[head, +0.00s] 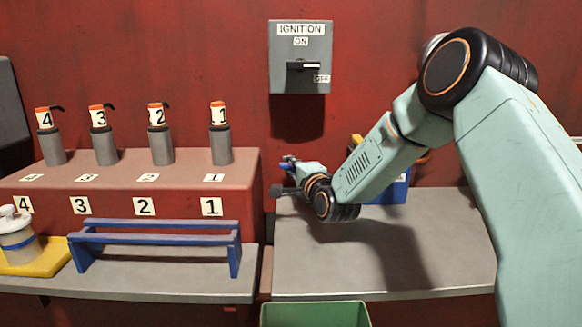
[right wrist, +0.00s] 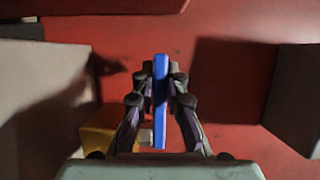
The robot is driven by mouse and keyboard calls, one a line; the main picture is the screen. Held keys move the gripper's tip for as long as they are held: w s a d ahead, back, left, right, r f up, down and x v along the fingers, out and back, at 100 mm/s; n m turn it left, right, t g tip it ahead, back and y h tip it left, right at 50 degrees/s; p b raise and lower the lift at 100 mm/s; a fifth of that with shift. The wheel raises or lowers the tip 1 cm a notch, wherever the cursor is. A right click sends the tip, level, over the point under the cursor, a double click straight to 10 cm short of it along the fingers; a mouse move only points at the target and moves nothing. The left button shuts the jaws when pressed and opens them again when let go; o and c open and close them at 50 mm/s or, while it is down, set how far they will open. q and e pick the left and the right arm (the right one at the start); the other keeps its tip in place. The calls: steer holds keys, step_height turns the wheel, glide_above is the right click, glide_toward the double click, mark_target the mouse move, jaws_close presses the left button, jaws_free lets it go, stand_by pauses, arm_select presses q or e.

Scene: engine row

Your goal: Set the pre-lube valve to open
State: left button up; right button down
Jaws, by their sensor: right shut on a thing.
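My right gripper (head: 289,177) reaches in from the right, over the right-hand bench near the red wall. In the right wrist view its fingers (right wrist: 160,95) are shut on a narrow blue bar (right wrist: 160,125) that stands upright between them. The bar looks like a lever; the frames do not show clearly whether it is the pre-lube valve's handle. A yellow block (right wrist: 98,138) and a small pale piece lie near the bar's lower end. No valve body or open mark can be made out. My left gripper is not in view.
An ignition switch box (head: 300,45) is on the wall above. Numbered cylinders (head: 222,147) stand on the red step at left. A blue rack (head: 150,240), a white pot on a yellow tray (head: 40,265) and a green bin (head: 315,314) are nearer. The right bench front (head: 340,265) is clear.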

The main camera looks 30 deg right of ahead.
stand_by(0.4)
steer(key=n+y, duration=0.1)
steer(key=s+n+y, duration=0.1)
steer(key=y, duration=0.1)
steer(key=n+y, duration=0.1)
steer(key=shift+s+a+y, duration=0.2)
steer(key=shift+a+y, duration=0.1)
stand_by(0.3)
steer(key=c, duration=1.4)
jaws_free()
steer(key=shift+o, duration=0.2)
steer(key=shift+s+d, duration=0.2)
steer(key=shift+s, duration=1.35)
steer(key=shift+s+d, duration=0.2)
steer(key=shift+s, duration=2)
